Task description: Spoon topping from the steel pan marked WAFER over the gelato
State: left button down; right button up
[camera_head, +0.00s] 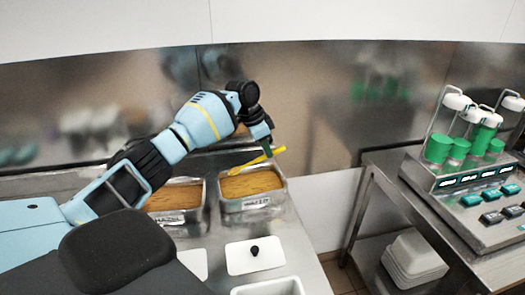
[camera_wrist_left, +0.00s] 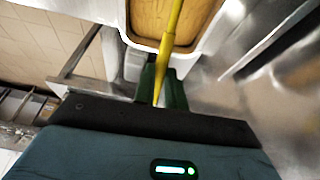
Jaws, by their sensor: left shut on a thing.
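The steel pan marked WAFER (camera_head: 257,203) holds a brown topping and sits on the counter at the middle of the head view. My left gripper (camera_head: 266,146) is shut on a yellow spoon (camera_head: 243,168), just above the pan's back edge. The spoon slants down to the left over the topping; I cannot tell if its end touches. In the left wrist view, the spoon (camera_wrist_left: 172,35) runs from between the dark green fingers (camera_wrist_left: 162,88) across the pan (camera_wrist_left: 128,22). I cannot make out any gelato. My right gripper is not in view.
A second steel pan (camera_head: 205,216) of brown topping stands just left, partly behind my arm. A white lid with a black knob (camera_head: 255,251) and a white tub (camera_head: 268,287) lie in front. A steel side table at right carries a machine with green cups (camera_head: 438,148).

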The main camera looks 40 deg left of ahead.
pick_arm(q)
jog(key=shift+w+d+g+y+b, duration=0.5)
jog(key=shift+w+g, duration=0.2)
jog(key=shift+g, duration=0.1)
jog(key=shift+w+d+r, duration=0.1)
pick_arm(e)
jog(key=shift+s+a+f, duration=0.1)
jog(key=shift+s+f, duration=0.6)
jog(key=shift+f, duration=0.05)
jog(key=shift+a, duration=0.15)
